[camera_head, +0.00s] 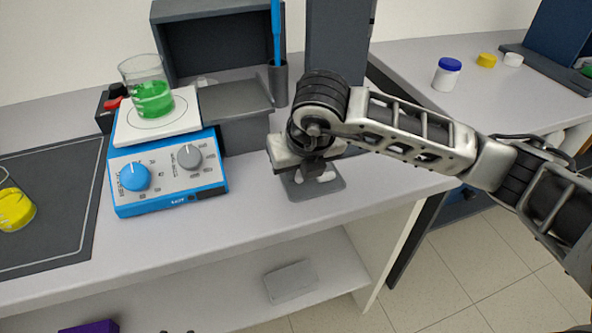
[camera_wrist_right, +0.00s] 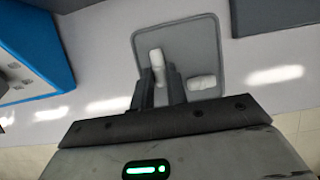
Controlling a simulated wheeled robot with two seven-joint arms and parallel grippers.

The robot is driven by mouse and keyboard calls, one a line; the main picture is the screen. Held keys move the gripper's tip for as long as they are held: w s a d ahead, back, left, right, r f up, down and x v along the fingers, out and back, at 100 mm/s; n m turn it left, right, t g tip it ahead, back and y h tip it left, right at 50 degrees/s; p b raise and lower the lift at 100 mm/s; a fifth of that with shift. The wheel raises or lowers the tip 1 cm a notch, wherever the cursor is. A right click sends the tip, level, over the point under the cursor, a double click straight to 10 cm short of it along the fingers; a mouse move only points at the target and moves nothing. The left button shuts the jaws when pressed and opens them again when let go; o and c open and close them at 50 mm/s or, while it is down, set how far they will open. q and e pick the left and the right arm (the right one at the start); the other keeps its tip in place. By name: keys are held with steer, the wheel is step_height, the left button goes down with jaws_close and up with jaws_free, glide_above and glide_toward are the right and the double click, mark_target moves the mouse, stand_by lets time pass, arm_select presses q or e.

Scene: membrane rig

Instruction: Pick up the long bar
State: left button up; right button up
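A grey rounded tray (camera_head: 318,190) lies on the bench below my right gripper (camera_head: 308,172). In the right wrist view the tray (camera_wrist_right: 205,35) holds two white bars. The longer bar (camera_wrist_right: 157,60) lies between the tips of my right gripper (camera_wrist_right: 160,85), with its far end showing past them. The fingers are close on both sides of it, but I cannot tell whether they grip it. The shorter bar (camera_wrist_right: 202,83) lies just right of the fingers. My left gripper is not in view.
A blue stirrer hotplate (camera_head: 165,185) with a beaker of green liquid (camera_head: 152,95) stands to the left. A grey cup with a blue rod (camera_head: 277,85) stands behind. The bench's front edge is near the tray.

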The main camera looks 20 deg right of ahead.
jaws_close()
steer(key=shift+r, duration=0.1)
